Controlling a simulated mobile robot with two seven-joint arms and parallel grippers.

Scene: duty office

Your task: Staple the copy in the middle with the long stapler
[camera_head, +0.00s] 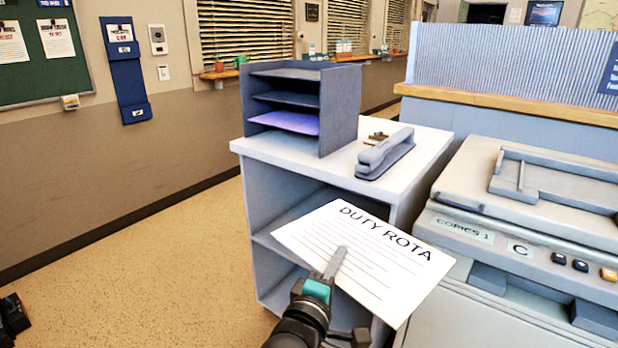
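A white sheet headed "DUTY ROTA" (385,280) is tilted in the air in front of the cabinet and the copier. My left gripper (338,258) is shut on its near left edge, with one finger lying over the printed face. The other finger is hidden beneath the sheet. The long blue-grey stapler (386,153) lies on the right part of the white cabinet top (345,178), apart from the sheet and the gripper. My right gripper does not show.
A grey tray rack (340,108) with a purple sheet (287,122) stands left of the stapler. A small brass-coloured item (378,136) lies behind the stapler. The copier (530,215) stands close on the right. Open floor (150,285) lies to the left.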

